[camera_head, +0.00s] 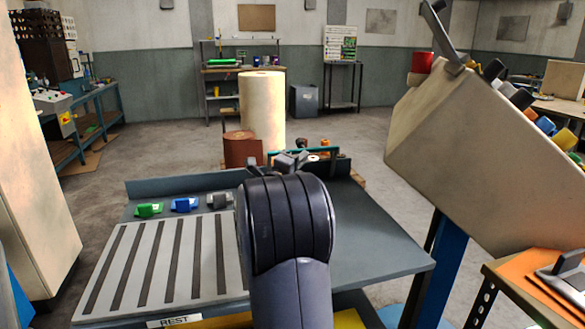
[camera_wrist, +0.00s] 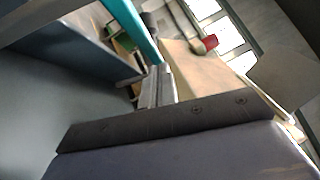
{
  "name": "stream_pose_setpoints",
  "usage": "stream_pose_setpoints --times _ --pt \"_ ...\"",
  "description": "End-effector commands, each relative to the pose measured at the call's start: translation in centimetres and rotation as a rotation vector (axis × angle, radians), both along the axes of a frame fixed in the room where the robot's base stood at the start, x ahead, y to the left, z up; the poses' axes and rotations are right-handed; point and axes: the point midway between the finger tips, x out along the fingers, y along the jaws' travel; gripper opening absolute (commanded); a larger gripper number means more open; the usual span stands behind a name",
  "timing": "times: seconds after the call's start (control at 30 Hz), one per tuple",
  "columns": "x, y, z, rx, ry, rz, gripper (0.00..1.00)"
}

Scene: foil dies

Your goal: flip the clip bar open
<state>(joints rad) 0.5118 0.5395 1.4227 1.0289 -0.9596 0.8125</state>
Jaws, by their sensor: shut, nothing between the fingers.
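My gripper (camera_head: 291,158) is shut and empty above the far part of the grey table, beyond the dark rounded wrist of my arm. In the wrist view its grey fingers (camera_wrist: 157,88) are together. A teal bar (camera_wrist: 134,30) runs down to just by the fingertips in the wrist view; it may be the clip bar, but I cannot tell for sure. I cannot tell whether the fingers touch it. In the head view my arm and gripper hide part of the dark teal-edged fixture (camera_head: 341,155) there.
A grey slatted rack (camera_head: 130,265) lies at the left of the table (camera_head: 375,245). Green (camera_head: 149,210), blue (camera_head: 185,204) and grey (camera_head: 220,201) pieces stand behind it. A tilted beige box (camera_head: 455,150) rises at the right. A brown roll (camera_head: 241,149) and a cream roll (camera_head: 262,108) stand behind.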

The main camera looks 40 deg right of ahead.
Motion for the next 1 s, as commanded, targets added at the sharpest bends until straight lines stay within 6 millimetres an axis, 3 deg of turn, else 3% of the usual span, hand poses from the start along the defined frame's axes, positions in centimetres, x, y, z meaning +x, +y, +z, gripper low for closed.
stream_pose_setpoints --times 0.2,0.57,1.0 --pt "0.3 -1.0 0.2 -0.001 0.0 0.0 0.0" --pt "0.3 -1.1 0.4 0.001 0.002 0.0 0.0" --pt "1.9 -1.9 1.3 0.045 0.083 0.003 0.0"
